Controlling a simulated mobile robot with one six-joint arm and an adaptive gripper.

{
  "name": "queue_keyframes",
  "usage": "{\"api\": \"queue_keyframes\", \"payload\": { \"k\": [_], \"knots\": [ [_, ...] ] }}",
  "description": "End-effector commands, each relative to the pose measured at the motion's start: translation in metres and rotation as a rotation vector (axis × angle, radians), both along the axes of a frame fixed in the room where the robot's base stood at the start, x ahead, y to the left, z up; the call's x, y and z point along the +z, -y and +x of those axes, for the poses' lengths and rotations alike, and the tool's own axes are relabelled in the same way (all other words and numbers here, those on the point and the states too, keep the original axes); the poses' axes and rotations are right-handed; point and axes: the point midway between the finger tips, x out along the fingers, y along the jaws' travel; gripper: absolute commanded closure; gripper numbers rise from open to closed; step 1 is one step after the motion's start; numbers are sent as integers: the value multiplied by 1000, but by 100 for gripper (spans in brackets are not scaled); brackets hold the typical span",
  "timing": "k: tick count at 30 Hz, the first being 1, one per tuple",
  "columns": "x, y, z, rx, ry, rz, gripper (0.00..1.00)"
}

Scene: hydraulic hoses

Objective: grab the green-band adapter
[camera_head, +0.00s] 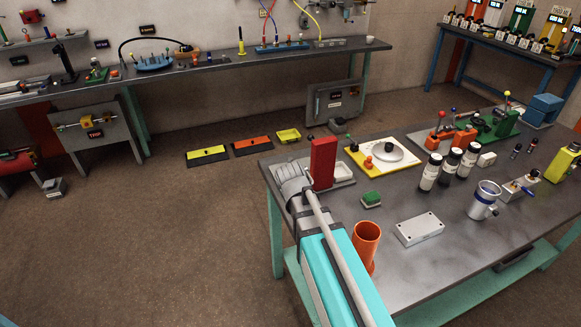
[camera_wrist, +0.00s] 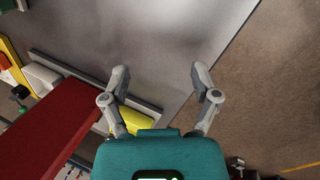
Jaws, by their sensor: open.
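I cannot make out a green-band adapter for certain in either view. Two small dark fittings, one nearer (camera_head: 516,151) and one farther (camera_head: 532,145), stand at the right of the workbench (camera_head: 400,282); their bands are too small to read. My gripper (camera_wrist: 160,76) is open and empty in the wrist view, its two grey fingers spread apart above the bench near its edge. A red upright block (camera_wrist: 42,133) is left of the fingers there, and it also shows in the head view (camera_head: 323,163). A yellow piece (camera_wrist: 131,119) shows behind the left finger.
The floor (camera_head: 150,255) left of the bench is open.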

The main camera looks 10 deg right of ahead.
Motion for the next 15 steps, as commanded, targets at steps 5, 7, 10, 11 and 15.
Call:
{"api": "queue_keyframes", "payload": {
  "k": [5, 7, 10, 11, 15],
  "knots": [
    [-4, -7, 47, 263, -35, -177, 21],
    [-3, -10, 64, 364, -56, -250, 21],
    [0, -17, 87, 506, -94, -358, 21],
    [1, -19, 94, 547, -108, -390, 21],
    [8, -33, 126, 735, -178, -545, 21]
  ]
}}
